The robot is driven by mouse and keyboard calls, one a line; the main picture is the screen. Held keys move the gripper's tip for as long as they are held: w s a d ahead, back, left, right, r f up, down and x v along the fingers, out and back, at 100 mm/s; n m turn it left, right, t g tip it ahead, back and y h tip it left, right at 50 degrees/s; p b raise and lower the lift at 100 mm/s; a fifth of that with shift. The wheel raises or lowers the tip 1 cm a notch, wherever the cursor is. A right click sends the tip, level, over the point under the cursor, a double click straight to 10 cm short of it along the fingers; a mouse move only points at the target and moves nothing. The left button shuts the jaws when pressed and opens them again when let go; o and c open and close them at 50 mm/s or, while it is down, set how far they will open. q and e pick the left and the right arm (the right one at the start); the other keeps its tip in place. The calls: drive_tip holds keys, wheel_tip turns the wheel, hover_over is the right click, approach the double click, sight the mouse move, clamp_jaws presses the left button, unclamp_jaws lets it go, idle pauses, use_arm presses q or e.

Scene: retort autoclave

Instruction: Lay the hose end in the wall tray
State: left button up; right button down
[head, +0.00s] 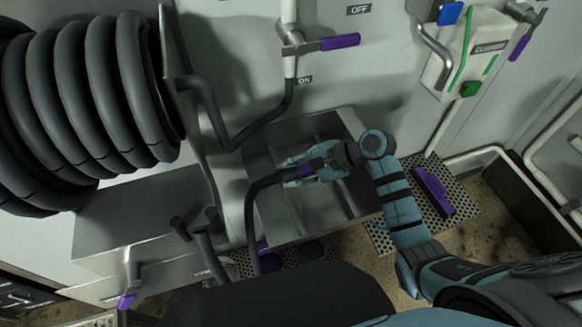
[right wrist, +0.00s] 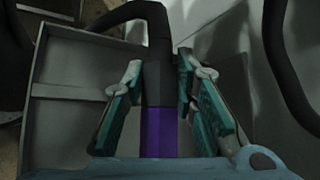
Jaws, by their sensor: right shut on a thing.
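My right gripper (head: 297,174) is shut on the hose end (head: 313,166), a dark piece with a purple band. In the right wrist view the purple band (right wrist: 158,130) lies between the two teal fingers (right wrist: 157,85). The black hose (head: 252,215) leaves the fingers to the left and bends down. The metal wall tray (head: 262,212), open-topped with dividers, lies under the gripper in the head view; its walls and floor also show in the right wrist view (right wrist: 75,68). I cannot tell whether the hose end touches the tray. My left gripper is not in view.
A big coil of black hose (head: 85,100) hangs at upper left above a steel box (head: 140,215). A purple-handled valve (head: 340,42) and a bent black pipe (head: 235,130) are on the wall. A perforated shelf (head: 400,232) holds a purple object (head: 433,190) right of the tray.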

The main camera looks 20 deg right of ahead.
drive_tip(key=b, duration=0.4)
hover_over(291, 196)
wheel_tip(291, 196, down, 4)
drive_tip(key=shift+a+f, duration=0.1)
drive_tip(key=shift+a, duration=0.05)
wheel_tip(291, 196, down, 3)
drive_tip(key=shift+w+r, duration=0.1)
drive_tip(key=shift+w, duration=0.05)
drive_tip(key=shift+s+f, duration=0.2)
drive_tip(key=shift+f, duration=0.05)
drive_tip(key=shift+w, duration=0.1)
drive_tip(key=shift+f, duration=0.15)
drive_tip(key=c, duration=1.2)
unclamp_jaws()
drive_tip(key=shift+f, duration=0.1)
